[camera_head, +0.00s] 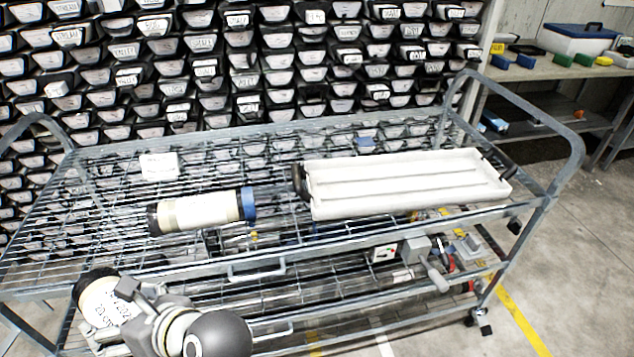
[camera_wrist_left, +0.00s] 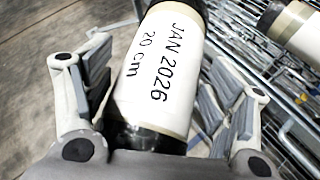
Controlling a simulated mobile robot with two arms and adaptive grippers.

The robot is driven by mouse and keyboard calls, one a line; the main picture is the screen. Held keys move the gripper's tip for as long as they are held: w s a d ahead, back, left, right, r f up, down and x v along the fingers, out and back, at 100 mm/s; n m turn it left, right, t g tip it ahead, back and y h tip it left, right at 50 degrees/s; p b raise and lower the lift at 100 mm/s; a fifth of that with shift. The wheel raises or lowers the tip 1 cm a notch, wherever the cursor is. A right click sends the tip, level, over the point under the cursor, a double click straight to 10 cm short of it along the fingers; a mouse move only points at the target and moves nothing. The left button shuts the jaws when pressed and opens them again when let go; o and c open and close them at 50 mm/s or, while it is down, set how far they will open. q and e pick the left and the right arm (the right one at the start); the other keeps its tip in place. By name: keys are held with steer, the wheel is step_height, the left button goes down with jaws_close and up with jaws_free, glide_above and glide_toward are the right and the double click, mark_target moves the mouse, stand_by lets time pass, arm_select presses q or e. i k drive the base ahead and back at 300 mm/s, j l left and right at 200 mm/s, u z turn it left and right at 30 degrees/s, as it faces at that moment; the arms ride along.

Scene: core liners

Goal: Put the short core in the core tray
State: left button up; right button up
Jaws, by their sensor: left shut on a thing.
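The short core (camera_head: 101,300) is a pale cylinder with dark ends, labelled "JAN 2026 20 cm" in the left wrist view (camera_wrist_left: 157,70). My left gripper (camera_head: 127,303) is shut on it, with one finger on each side in the left wrist view (camera_wrist_left: 163,95). The core is at the cart's near left, in front of the upper shelf's front rail in the head view. The core tray (camera_head: 405,182) is white with long grooves and dark end handles. It lies on the right half of the upper shelf, with no core visible in it. My right gripper is not in view.
A longer pale core (camera_head: 200,211) with a black and a blue end lies on the wire cart (camera_head: 255,268), left of the tray. A white card (camera_head: 159,166) lies behind it. Tools sit on the lower shelf. A rack of labelled core trays (camera_head: 205,70) stands behind.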

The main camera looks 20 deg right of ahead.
mark_target(415, 184)
steer(key=z, duration=1.95)
steer(key=i+j+z, duration=0.15)
steer(key=i+j, duration=0.75)
steer(key=j, duration=0.15)
